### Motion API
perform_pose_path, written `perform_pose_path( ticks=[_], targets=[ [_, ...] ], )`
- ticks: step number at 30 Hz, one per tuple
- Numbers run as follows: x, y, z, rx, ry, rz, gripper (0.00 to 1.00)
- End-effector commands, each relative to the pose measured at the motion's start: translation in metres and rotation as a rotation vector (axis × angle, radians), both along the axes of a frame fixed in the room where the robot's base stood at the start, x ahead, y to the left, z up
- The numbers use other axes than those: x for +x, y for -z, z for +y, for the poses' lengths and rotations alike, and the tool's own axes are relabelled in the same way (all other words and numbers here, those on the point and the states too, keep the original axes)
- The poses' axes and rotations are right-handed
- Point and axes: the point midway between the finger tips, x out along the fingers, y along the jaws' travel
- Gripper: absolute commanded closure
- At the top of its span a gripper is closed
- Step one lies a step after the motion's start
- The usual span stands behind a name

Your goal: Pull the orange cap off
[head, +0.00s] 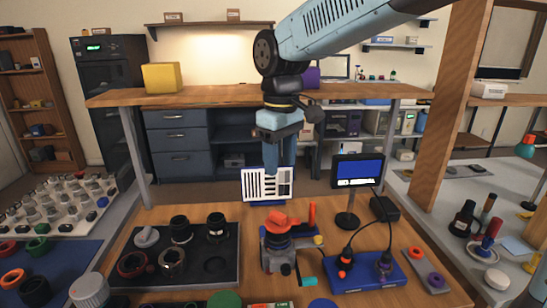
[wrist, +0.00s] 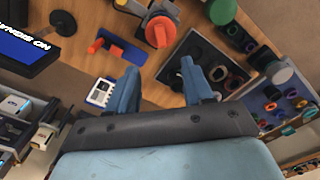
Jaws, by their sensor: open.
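The orange cap (head: 277,219) sits on top of a dark lens (head: 278,238) held upright in a grey fixture (head: 277,256) on the wooden bench. In the wrist view the cap (wrist: 159,31) shows as a round orange disc, beyond and apart from the fingertips. My gripper (head: 279,170) is open and empty, pointing down above and behind the cap in the head view. In the wrist view both blue fingers of my gripper (wrist: 160,68) are spread with nothing between them.
A striped card (head: 267,184) stands behind the fixture. An upright orange piece (head: 312,214) is close right of the cap. A small monitor (head: 358,171) and a blue box with cables (head: 365,273) stand to the right. A dark tray (head: 207,266) with lens parts lies left.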

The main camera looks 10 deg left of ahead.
Motion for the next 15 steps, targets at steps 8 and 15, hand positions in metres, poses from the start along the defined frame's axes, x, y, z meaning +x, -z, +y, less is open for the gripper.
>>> perform_pose_path(
  ticks=[8, 15],
  targets=[
    [-0.001, 0.022, 0.004, -0.006, -0.011, 0.005, 0.49],
    [-0.001, 0.06, 0.004, -0.007, -0.011, 0.006, 0.49]
  ],
)
